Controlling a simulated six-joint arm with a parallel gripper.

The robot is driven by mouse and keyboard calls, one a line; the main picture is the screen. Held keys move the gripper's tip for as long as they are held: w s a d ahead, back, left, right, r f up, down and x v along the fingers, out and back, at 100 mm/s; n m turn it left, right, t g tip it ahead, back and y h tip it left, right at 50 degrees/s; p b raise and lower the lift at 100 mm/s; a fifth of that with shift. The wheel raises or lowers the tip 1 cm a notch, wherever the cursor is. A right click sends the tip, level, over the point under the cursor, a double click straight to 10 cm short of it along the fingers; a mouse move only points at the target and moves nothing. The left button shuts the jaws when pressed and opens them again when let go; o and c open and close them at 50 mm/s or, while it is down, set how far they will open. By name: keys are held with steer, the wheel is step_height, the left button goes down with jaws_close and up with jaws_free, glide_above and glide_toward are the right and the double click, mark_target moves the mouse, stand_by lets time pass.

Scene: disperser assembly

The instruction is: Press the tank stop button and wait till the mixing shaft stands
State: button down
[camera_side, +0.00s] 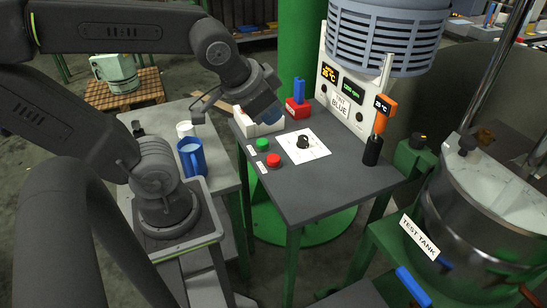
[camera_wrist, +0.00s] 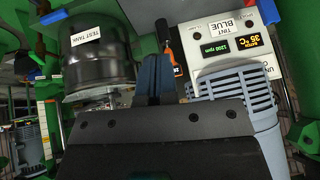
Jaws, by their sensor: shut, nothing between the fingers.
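The red button (camera_side: 273,160) and the green button (camera_side: 262,144) sit side by side on the dark table. Their small white labels are too small to read. My gripper (camera_side: 270,114) is above the table near its back left edge, apart from both buttons. Its blue fingers (camera_wrist: 155,78) are together and empty in the wrist view. The metal tank (camera_side: 480,225), marked TEST TANK, stands at the right and also shows in the wrist view (camera_wrist: 97,55). I cannot make out a mixing shaft in it. The panel display (camera_wrist: 212,48) appears to read 1200 rpm.
An orange thermometer (camera_side: 385,104) stands in a black holder by the tint panel (camera_side: 340,100). A knob on a white plate (camera_side: 303,147) lies right of the buttons. A blue mug (camera_side: 191,157) is on the left table. The front of the dark table is clear.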

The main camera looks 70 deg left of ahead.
steer(key=w+a+m+t+y, duration=0.2)
steer(key=w+a+t+y, duration=0.1)
steer(key=w+a, duration=0.4)
steer(key=m+g+h, duration=0.1)
steer(key=m+h, duration=0.7)
steer(key=m, duration=0.4)
glide_above(273, 159)
step_height(273, 159, down, 11)
steer(key=shift+s+r, duration=0.1)
steer(key=shift+r, duration=0.1)
steer(key=shift+f, duration=0.15)
steer(key=shift+f, duration=4.25)
steer(key=shift+f, duration=0.4)
